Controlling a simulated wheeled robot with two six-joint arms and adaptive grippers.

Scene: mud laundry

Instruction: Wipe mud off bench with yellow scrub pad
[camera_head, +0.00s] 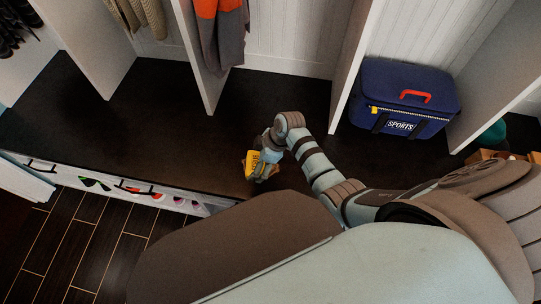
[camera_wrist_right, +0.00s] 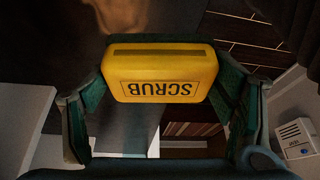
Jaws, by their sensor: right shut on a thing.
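The yellow scrub pad (camera_head: 252,162) is in my right gripper (camera_head: 263,168), over the front part of the dark bench (camera_head: 150,110). In the right wrist view the pad (camera_wrist_right: 158,72), marked SCRUB, sits between the two fingers, which are shut on its sides. I cannot tell whether the pad touches the bench. A brownish smear (camera_wrist_right: 115,15) shows on the dark surface beyond the pad in the wrist view; it may be mud. My left gripper is not in view.
A blue sports bag (camera_head: 410,100) with a red handle stands in the right cubby. White dividers (camera_head: 200,60) rise from the bench. An orange and grey garment (camera_head: 220,40) hangs above it. Shoes (camera_head: 140,188) sit below the front edge. The bench left of my gripper is clear.

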